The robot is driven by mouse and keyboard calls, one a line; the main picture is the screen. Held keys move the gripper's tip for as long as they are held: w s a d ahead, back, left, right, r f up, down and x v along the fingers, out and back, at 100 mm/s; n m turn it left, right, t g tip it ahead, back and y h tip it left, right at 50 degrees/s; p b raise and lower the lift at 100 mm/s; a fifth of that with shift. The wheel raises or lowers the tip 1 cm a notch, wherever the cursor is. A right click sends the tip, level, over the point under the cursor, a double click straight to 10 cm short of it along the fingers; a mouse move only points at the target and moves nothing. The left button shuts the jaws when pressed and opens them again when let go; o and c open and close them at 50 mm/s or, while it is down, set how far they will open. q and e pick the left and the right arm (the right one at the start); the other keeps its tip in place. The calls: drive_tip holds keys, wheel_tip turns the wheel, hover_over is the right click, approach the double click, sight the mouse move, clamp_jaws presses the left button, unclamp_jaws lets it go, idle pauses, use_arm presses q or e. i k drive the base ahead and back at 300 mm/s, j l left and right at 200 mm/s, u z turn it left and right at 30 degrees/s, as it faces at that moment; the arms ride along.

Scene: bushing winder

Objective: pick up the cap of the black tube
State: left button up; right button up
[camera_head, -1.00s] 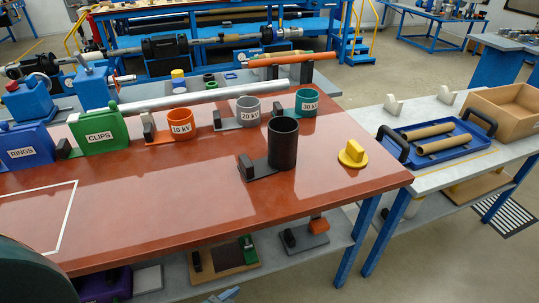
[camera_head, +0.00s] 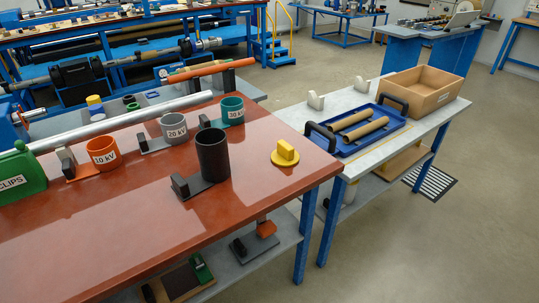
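The black tube (camera_head: 212,155) stands upright and open at the top on the red-brown table, in a dark holder with a block at its left. A yellow round cap (camera_head: 285,153) with a raised grip bar lies on the table to the right of the black tube, apart from it. Whether this yellow cap belongs to the black tube cannot be told from the picture. Neither of my grippers shows in the head view.
Orange (camera_head: 103,153), grey (camera_head: 174,127) and teal (camera_head: 232,110) labelled cups stand behind the tube. A green CLIPS bin (camera_head: 20,174) is at the left. A side table holds a blue tray (camera_head: 338,153) and a cardboard box (camera_head: 420,90). The table's front is clear.

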sight(285, 156)
drive_tip(key=i+l+u, duration=0.1)
drive_tip(key=l, duration=0.25)
drive_tip(key=i+l+u, duration=0.1)
drive_tip(key=l, duration=0.3)
drive_tip(key=i+l+u, duration=0.15)
drive_tip(key=l, duration=0.25)
drive_tip(key=i+l+u, duration=0.1)
drive_tip(key=i+l, duration=0.15)
drive_tip(key=l, duration=0.15)
drive_tip(key=i+l+u, duration=0.1)
drive_tip(key=l, duration=0.35)
